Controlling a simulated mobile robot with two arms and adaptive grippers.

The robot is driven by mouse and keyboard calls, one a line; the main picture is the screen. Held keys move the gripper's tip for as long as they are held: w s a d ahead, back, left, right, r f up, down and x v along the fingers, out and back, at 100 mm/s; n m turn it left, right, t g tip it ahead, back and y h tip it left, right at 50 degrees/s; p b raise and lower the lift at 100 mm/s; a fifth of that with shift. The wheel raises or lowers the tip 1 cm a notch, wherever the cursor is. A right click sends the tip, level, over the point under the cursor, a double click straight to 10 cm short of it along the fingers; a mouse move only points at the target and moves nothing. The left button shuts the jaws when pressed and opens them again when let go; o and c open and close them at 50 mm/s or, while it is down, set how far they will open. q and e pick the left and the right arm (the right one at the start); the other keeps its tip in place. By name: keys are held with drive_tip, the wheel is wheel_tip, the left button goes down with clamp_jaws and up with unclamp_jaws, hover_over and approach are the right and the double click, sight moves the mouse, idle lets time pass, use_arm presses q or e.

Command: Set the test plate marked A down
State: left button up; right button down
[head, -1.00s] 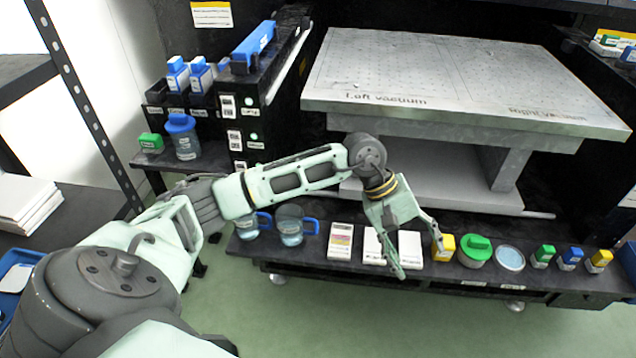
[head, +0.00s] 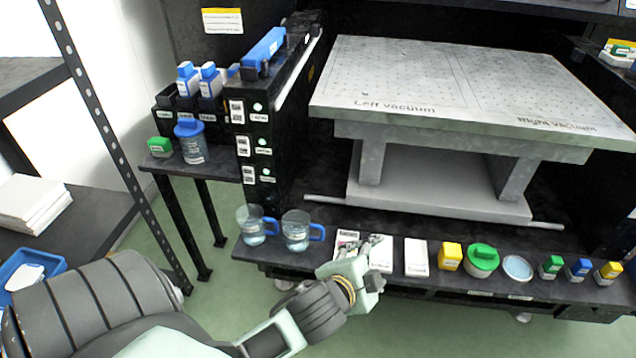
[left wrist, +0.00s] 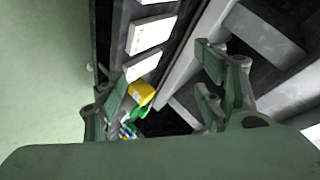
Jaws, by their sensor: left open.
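Three flat pale plates lie in a row on the black front ledge in the head view: a left one with printing (head: 346,239), a middle one (head: 382,262) and a right one (head: 416,258). Their letters are too small to read, so I cannot tell which is marked A. My left gripper (head: 372,246) is open, with its fingers at the left and middle plates and partly covering them. Whether it touches them is unclear. The left wrist view shows its spread fingers (left wrist: 165,90) with nothing held between them, and white plates (left wrist: 151,36) beyond. My right gripper is not in view.
Two beakers with blue handles (head: 296,232) stand left of the plates. A yellow-capped bottle (head: 450,256), a green-lidded jar (head: 482,261), a round dish (head: 517,268) and small bottles stand to the right. The grey vacuum table (head: 440,85) rises behind the ledge.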

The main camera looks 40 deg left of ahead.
use_arm(q)
drive_tip(key=s+f+n+g, duration=0.3)
drive_tip(key=s+f+g, duration=0.1)
drive_tip(key=s, duration=0.5)
drive_tip(key=s+d+f+n+g+h, duration=0.1)
drive_tip(key=s+f+n+g, duration=0.2)
drive_tip(key=s+f, duration=0.3)
drive_tip(key=s+g, duration=0.1)
drive_tip(key=s, duration=0.3)
drive_tip(key=shift+d+n, duration=0.25)
drive_tip(key=shift+n, duration=0.15)
drive_tip(key=shift+w, duration=0.1)
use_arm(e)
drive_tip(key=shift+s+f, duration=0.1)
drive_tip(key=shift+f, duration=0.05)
